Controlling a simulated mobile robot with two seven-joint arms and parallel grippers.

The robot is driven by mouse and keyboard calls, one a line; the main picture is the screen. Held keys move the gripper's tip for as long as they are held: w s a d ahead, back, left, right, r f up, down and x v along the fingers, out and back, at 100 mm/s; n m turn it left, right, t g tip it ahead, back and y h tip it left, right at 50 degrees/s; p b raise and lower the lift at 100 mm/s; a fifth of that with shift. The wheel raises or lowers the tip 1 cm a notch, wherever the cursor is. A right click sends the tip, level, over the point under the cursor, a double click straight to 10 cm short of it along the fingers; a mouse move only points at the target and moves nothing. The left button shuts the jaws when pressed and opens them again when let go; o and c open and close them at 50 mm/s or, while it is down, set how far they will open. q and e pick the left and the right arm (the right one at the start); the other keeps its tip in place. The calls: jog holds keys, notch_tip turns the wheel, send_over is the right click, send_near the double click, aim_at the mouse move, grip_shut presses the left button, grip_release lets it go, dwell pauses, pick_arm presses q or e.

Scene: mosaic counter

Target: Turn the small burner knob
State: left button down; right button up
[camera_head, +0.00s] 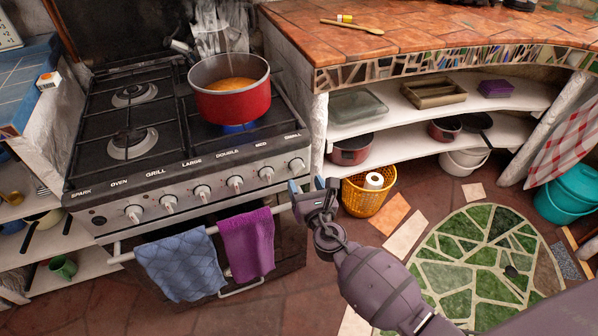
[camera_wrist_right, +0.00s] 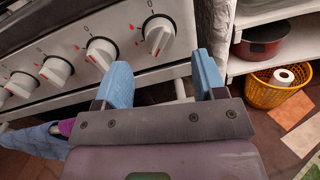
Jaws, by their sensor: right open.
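The small burner knob (camera_head: 296,165) is the rightmost knob on the stove's front panel, below the word SMALL. In the right wrist view it is the white knob (camera_wrist_right: 158,36) with red marks and a 0 beside it. My right gripper (camera_head: 307,185) is open and empty, just in front of and below this knob. In the wrist view its two blue fingertips (camera_wrist_right: 162,66) are spread apart, with the knob beyond the gap between them. I see no contact with the knob. My left gripper is not in view.
A red pot (camera_head: 233,105) with orange food stands on a lit burner. Several other knobs line the panel to the left. A blue towel (camera_head: 180,265) and a purple towel (camera_head: 248,245) hang on the oven rail. A yellow basket (camera_head: 366,200) stands right of the stove.

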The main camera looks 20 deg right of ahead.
aim_at(299, 172)
jog(key=shift+w, duration=2.55)
jog(key=c, duration=0.9)
